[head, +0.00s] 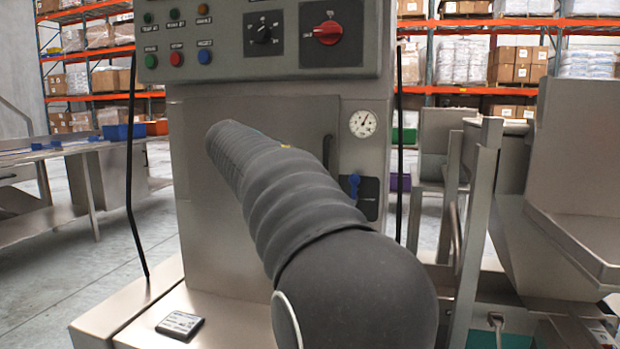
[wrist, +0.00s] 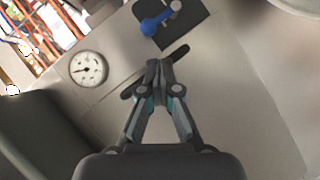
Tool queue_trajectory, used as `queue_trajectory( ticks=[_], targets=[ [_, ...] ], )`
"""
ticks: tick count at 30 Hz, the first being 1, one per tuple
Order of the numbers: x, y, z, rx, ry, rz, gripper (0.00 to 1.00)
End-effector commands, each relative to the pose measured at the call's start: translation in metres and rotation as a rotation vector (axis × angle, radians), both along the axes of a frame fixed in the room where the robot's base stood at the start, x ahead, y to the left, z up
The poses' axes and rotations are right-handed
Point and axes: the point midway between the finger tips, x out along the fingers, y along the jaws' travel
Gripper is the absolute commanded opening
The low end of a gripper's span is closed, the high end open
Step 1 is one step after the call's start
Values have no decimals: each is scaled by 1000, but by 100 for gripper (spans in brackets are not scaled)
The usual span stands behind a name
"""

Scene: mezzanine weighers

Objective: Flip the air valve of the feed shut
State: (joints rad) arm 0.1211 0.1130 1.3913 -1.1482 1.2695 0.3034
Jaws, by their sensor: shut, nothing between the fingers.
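The air valve is a blue lever (head: 354,184) on a black plate (head: 370,187), low on the right of the steel cabinet front. In the head view it stands roughly upright, partly beside my dark arm. In the wrist view the blue lever (wrist: 155,25) lies at the top, with a grey round fitting at its upper right end. My gripper (wrist: 158,66) is shut and empty, its fingertips below the lever in the picture and apart from it. The fingers overlap a black bar handle (wrist: 180,53); I cannot tell whether they touch it. My gripper is hidden in the head view.
A round white gauge (head: 363,123) sits above the valve. A control panel (head: 262,42) with coloured buttons and a red rotary switch (head: 328,32) overhangs the cabinet. Steel chutes (head: 575,190) stand at the right. A steel table (head: 75,155) stands at the left.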

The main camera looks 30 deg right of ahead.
Motion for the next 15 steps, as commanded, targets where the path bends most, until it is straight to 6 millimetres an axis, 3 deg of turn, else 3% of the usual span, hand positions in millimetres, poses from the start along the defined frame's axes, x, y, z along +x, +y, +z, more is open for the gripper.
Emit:
queue_trajectory(
  ticks=[4,15],
  targets=[
    [11,-11,9,-54,-14,-33,0],
    [12,-13,12,-64,-16,-38,0]
  ],
)
